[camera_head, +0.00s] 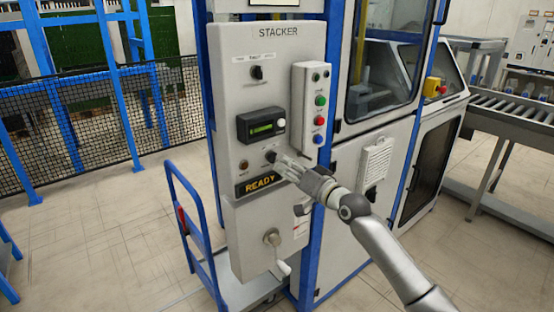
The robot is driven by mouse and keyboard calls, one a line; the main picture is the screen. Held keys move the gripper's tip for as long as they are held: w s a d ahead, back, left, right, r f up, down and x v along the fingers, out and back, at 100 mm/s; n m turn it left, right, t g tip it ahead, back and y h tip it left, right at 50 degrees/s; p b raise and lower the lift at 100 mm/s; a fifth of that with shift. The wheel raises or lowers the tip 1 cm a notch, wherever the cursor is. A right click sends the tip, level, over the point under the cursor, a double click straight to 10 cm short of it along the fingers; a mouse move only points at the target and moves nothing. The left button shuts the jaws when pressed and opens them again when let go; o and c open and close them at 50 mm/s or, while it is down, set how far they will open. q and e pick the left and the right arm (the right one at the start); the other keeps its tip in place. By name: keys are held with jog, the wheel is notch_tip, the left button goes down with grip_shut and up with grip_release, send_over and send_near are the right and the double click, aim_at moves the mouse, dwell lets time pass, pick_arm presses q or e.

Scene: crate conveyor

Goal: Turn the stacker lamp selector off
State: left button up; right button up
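The grey stacker panel (240,110) stands upright in the middle of the view, with "STACKER" printed at its top. A black selector knob (257,72) sits near the top. A second dark knob (270,156) sits lower, just above the lit "READY" display (259,184). The labels are too small to read, so I cannot tell which knob is the lamp selector. My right gripper (283,163) comes from the lower right, its fingertips at or very close to the lower knob. I cannot tell whether they touch it or how far they are open. My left gripper is not in view.
A button box (312,105) with several coloured buttons sticks out just above my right gripper. A small green-screen unit (261,126) is left of it. A crank handle (274,250) juts out below. A blue-framed cart (190,235) stands left of the panel's foot.

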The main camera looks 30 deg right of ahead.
aim_at(275, 159)
jog(key=shift+w+a+p, duration=0.2)
jog(key=shift+w+p, duration=0.15)
jog(key=shift+w, duration=2.25)
grip_shut()
